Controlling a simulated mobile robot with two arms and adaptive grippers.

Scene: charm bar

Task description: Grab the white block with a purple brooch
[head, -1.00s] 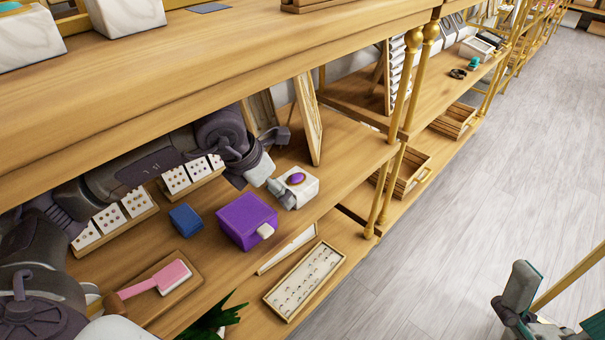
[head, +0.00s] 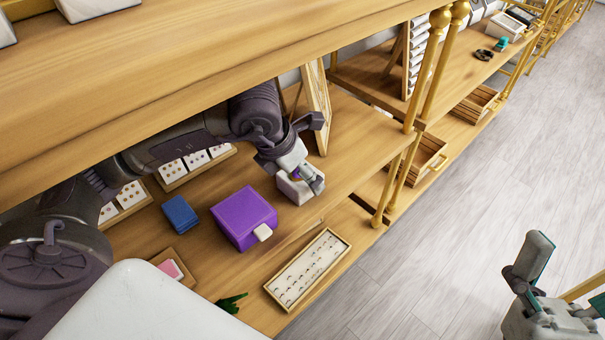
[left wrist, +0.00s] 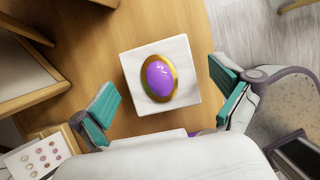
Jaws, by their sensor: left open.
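The white block (head: 291,188) stands on the wooden shelf, to the right of a purple box. In the left wrist view the white block (left wrist: 190,62) shows whole, with the gold-rimmed purple brooch (left wrist: 159,78) on its top. My left gripper (head: 304,176) is over the block in the head view and hides part of it and most of the brooch. In the left wrist view my left gripper (left wrist: 165,105) is open, with a teal-padded finger toward each side of the block and nothing between the pads. My right gripper (head: 562,285) is at the lower right, over the floor, apart from the shelf.
The purple box (head: 242,217) and a blue box (head: 180,214) stand left of the block. A ring tray (head: 308,268) lies in front. A leaning frame (head: 318,105) stands behind my left gripper. The upper shelf (head: 200,60) overhangs my left arm. Gold posts (head: 432,70) rise to the right.

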